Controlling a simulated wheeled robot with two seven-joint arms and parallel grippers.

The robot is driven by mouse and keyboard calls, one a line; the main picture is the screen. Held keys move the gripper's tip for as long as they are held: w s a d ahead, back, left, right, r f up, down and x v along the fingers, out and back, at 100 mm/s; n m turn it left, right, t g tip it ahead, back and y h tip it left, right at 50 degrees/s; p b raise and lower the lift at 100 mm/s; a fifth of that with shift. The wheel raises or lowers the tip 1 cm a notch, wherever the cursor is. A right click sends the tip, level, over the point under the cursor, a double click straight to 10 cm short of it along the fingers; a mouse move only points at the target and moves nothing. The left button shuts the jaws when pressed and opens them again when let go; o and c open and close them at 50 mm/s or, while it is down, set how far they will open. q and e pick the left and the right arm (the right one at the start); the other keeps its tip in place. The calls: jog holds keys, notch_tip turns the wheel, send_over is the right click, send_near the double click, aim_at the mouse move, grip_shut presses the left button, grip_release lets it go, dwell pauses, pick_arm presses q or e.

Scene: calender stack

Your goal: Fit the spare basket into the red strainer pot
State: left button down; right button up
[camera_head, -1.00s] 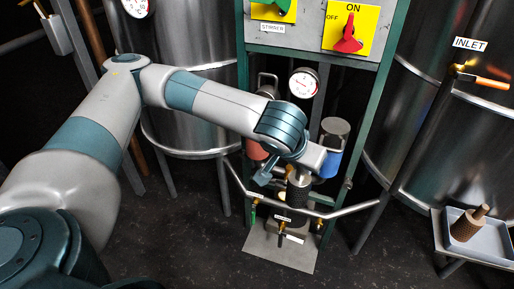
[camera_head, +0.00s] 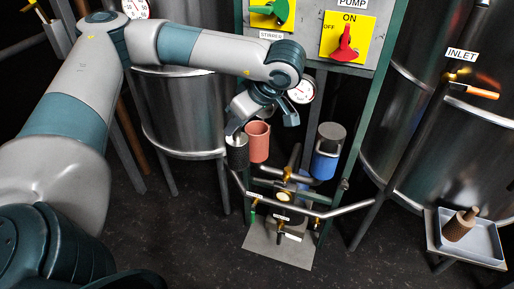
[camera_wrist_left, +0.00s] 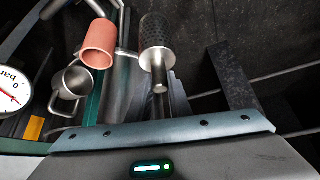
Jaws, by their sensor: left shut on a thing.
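The red strainer pot (camera_head: 257,142) stands on the pipe rig with its top open; it also shows in the left wrist view (camera_wrist_left: 98,45). My left gripper (camera_head: 237,131) is shut on the stem of the spare basket (camera_head: 238,154), a dark perforated cylinder. The basket hangs roughly upright just left of the red pot in the head view, outside it. In the left wrist view the basket (camera_wrist_left: 157,33) is right of the pot, with a gap between them. The inside of the pot is mostly hidden. My right gripper is out of view.
A blue pot (camera_head: 327,152) with a grey top stands right of the red one. A brown basket (camera_head: 460,225) lies in a tray (camera_head: 486,243) at far right. A pressure gauge (camera_head: 301,90), pipes and a green frame are close by. A metal cup-shaped part (camera_wrist_left: 75,82) is beside the pot.

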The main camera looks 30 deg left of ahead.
pick_arm(q)
jog(key=shift+s+a+r+n+g, duration=0.3)
jog(key=shift+a+r+n, duration=0.1)
jog(key=shift+r+n, duration=0.15)
jog(key=shift+w+f, duration=0.1)
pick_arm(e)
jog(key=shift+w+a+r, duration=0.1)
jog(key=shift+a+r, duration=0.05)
